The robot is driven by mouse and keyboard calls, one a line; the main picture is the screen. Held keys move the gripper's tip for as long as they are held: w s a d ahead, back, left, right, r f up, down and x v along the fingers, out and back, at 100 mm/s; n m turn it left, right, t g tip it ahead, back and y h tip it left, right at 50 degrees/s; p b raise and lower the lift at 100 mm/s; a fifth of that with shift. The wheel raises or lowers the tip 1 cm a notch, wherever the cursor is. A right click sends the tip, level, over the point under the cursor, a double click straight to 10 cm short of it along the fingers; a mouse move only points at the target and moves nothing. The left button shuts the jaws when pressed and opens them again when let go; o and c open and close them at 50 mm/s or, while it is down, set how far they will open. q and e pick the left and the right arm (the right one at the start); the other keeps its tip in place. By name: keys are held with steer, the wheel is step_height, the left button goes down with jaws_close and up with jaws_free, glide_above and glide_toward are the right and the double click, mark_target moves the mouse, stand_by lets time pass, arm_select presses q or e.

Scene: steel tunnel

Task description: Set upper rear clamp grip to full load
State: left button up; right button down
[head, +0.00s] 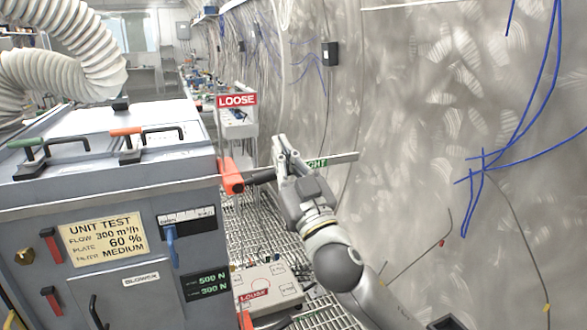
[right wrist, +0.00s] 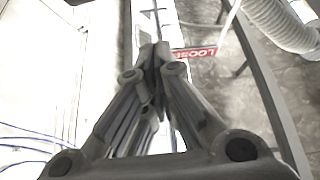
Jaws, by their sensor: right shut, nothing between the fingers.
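The machine (head: 130,235) is a grey cabinet at the left of the head view. An orange clamp part (head: 231,177) sits at its upper right edge, and a dark handle (head: 262,176) sticks out from it to the right. A red LOOSE sign (head: 237,100) stands above; a green TIGHT sign (head: 340,158) is partly hidden behind my right gripper (head: 283,150). That gripper is shut and empty, just right of the handle; I cannot tell whether they touch. The right wrist view shows its closed fingers (right wrist: 156,55) beside the LOOSE sign (right wrist: 195,53). My left gripper is out of view.
A lower red LOOSE sign (head: 255,294) lies on a pale box near the grated floor (head: 262,230). A display (head: 207,284) reads 500 N above 300 N. A blue lever (head: 171,246) is on the machine front. The curved steel wall (head: 420,110) closes off the right.

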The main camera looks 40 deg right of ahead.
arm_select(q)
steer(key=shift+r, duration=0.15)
arm_select(e)
steer(key=shift+w+d+f, duration=0.15)
steer(key=shift+w+f, duration=0.1)
steer(key=shift+f, duration=0.3)
steer(key=shift+w+d+f, duration=0.15)
steer(key=shift+w+f, duration=0.1)
steer(key=shift+f, duration=0.35)
steer(key=shift+w+d+f, duration=0.15)
steer(key=shift+w+f, duration=0.1)
steer(key=shift+f, duration=0.3)
arm_select(q)
steer(key=shift+b, duration=0.3)
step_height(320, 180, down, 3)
steer(key=b, duration=0.2)
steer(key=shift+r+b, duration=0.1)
steer(key=shift+b, duration=0.3)
arm_select(e)
steer(key=m+h, duration=0.1)
steer(key=f+m+h, duration=0.1)
steer(key=m, duration=0.1)
steer(key=shift+d+f, duration=0.2)
steer(key=shift+f, duration=0.1)
steer(key=shift+r, duration=0.1)
